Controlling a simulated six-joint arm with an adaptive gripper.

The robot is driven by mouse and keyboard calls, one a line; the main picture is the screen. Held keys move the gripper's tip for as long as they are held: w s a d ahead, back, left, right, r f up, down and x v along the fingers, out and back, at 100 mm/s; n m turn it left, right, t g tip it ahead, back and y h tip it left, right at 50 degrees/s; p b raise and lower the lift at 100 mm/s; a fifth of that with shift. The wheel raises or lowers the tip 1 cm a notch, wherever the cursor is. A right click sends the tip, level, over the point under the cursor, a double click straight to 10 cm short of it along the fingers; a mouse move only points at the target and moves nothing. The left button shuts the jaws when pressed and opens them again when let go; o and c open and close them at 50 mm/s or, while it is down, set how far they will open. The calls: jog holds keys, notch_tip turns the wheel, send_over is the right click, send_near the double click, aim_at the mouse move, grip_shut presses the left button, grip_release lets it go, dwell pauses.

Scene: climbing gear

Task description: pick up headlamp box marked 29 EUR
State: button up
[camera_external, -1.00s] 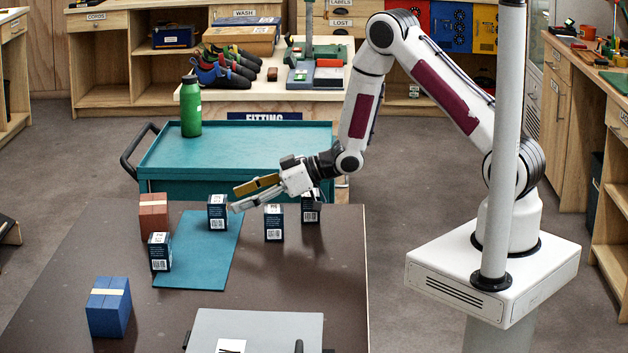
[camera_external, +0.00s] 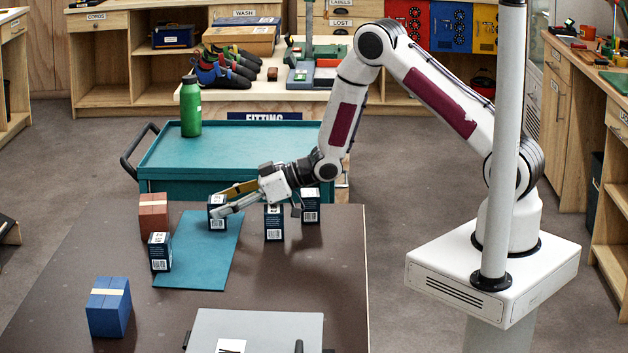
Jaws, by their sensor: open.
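Several small dark boxes with white labels stand upright on the dark table; their price marks are too small to read. One box (camera_external: 217,224) stands at the back edge of the teal mat, another box (camera_external: 159,258) on its left edge. A third box (camera_external: 274,231) stands to the right of the mat, and one more box (camera_external: 311,214) stands behind it to the right. My gripper (camera_external: 217,204) is open, reaching left, with its fingertips at the upper part of the box at the mat's back edge. The fingers hide part of that box; whether they touch it I cannot tell.
A red-brown block (camera_external: 153,213) stands at the back left and a blue block (camera_external: 108,307) at the front left. A grey panel (camera_external: 258,328) lies at the front. A teal cart (camera_external: 236,152) with a green bottle (camera_external: 191,107) stands behind the table. The mat's middle (camera_external: 203,262) is clear.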

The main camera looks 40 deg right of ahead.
aim_at(223, 199)
jog(key=c, duration=1.3)
jog(key=shift+o, duration=0.2)
jog(key=shift+r, duration=0.15)
jog(key=shift+r, duration=4.9)
